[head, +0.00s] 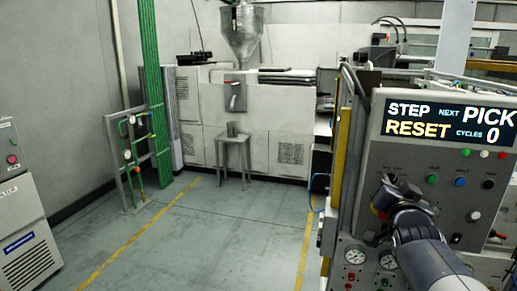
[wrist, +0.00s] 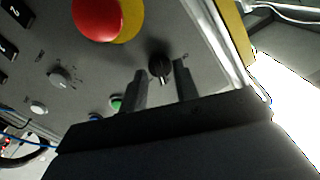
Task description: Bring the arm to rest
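My gripper (head: 384,196) is in front of the grey control panel (head: 415,165) at the right of the head view, with my arm reaching in from the bottom right. In the wrist view my gripper (wrist: 160,75) has its two dark fingers apart. A black rotary knob (wrist: 160,66) on the panel shows between the fingertips, with a gap on each side. How far the tips are from the panel face is hard to tell. Nothing is held.
A large red button (wrist: 97,17) on a yellow ring is close to the fingers. Green (wrist: 116,102) and blue buttons sit below. The panel display (head: 450,121) reads STEP, NEXT PICK, RESET, CYCLES 0. Open floor (head: 215,235) lies left; a small stool (head: 233,140) stands farther back.

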